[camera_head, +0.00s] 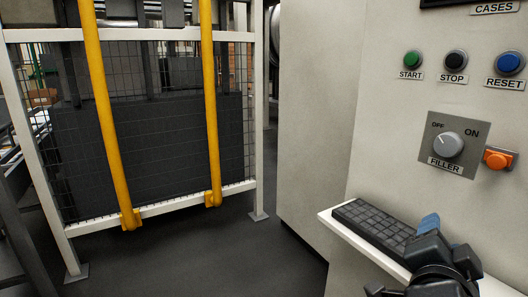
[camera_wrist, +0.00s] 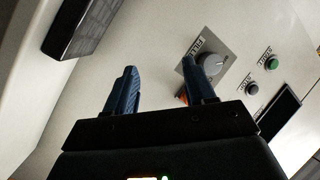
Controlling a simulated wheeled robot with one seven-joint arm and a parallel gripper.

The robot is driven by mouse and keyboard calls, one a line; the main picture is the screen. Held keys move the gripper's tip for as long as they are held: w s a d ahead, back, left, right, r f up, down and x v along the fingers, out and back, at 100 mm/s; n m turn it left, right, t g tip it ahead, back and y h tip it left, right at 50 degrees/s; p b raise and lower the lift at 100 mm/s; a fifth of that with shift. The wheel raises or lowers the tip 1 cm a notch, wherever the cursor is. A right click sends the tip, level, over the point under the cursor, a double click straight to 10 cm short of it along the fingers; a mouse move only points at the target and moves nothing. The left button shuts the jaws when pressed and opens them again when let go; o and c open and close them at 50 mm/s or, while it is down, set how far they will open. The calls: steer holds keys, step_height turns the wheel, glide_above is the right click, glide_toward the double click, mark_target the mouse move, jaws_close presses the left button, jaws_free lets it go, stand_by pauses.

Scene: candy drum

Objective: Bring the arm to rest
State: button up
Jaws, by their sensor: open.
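My gripper (camera_wrist: 162,88) shows in the wrist view with its two blue fingers apart and nothing between them. In the head view, my gripper (camera_head: 428,222) is at the lower right, in front of the keyboard shelf, and its far parts are partly hidden by my wrist. The fingers are apart from the grey cabinet panel, as far as I can tell. The filler knob (camera_head: 448,144) is on a grey plate above the gripper, and it also shows in the wrist view (camera_wrist: 211,64) just beyond the right finger.
A white shelf (camera_head: 345,232) with a dark keyboard (camera_head: 375,224) juts out below the panel. Green start (camera_head: 412,58), black stop (camera_head: 456,60) and blue reset (camera_head: 510,63) buttons and an orange lamp or button (camera_head: 498,159) are on the panel. A mesh fence with yellow posts (camera_head: 108,110) stands left.

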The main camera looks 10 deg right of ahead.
steer(key=s+a+f+n+t+y+p, duration=0.1)
steer(key=s+a+f+n+t+y, duration=0.1)
steer(key=s+a+f+n+y, duration=0.95)
steer(key=s+a+r+n+t+y+p, duration=0.1)
steer(key=s+n, duration=0.5)
steer(key=s, duration=1.4)
steer(key=shift+s+a+r, duration=0.35)
steer(key=shift+s+a, duration=0.05)
steer(key=shift+a, duration=0.1)
steer(key=shift+n, duration=0.25)
